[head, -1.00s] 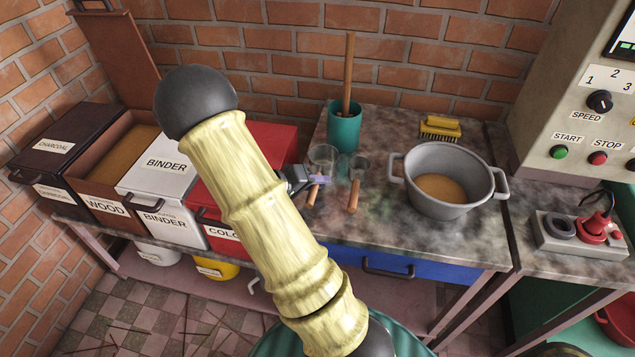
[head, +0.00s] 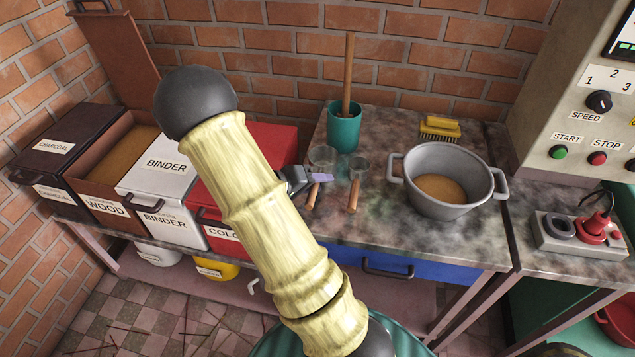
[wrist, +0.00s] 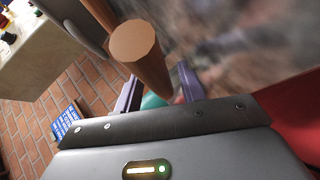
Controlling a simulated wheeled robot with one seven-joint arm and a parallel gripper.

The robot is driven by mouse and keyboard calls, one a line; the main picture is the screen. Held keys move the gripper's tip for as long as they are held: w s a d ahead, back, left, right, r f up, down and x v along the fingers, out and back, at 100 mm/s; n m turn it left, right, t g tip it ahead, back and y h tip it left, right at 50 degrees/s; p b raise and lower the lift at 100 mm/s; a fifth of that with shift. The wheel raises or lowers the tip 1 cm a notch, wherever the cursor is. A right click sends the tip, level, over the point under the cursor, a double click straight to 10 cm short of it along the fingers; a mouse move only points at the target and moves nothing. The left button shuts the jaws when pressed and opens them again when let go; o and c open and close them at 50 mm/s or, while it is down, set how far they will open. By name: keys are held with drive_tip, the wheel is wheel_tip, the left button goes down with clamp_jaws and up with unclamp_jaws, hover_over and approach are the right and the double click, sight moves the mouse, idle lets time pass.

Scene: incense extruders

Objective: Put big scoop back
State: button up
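Two clear-cupped scoops with wooden handles are on the worktop (head: 385,235). The left one, with the larger-looking cup, is the big scoop (head: 313,196); the smaller scoop (head: 354,196) is to its right. Handles point to the front. My gripper (head: 319,177) is at the big scoop's handle, partly hidden by my arm. In the wrist view a wooden handle (wrist: 145,50) reaches between the two lavender fingers of my gripper (wrist: 160,92). The fingers stand apart, with a gap beside the handle. The scoop's cup is not clear there.
A teal cup (head: 344,130) with a wooden stick stands behind the scoops. A grey pot (head: 440,205) with brown powder is to the right, a yellow brush (head: 440,127) behind it. The red bin (head: 270,140) and white binder bin (head: 160,165) are left.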

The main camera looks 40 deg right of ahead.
drive_tip(key=v, duration=1.2)
drive_tip(key=shift+s, duration=0.1)
drive_tip(key=s+a+r+n+t+y, duration=0.1)
drive_tip(key=s+a+n+t+y, duration=0.3)
drive_tip(key=s+a+y, duration=0.6)
drive_tip(key=a+n+y, duration=0.1)
drive_tip(key=y, duration=0.1)
drive_tip(key=shift+a+r+n+y, duration=0.3)
drive_tip(key=shift+a+n, duration=0.05)
drive_tip(key=shift+n, duration=0.05)
idle(0.9)
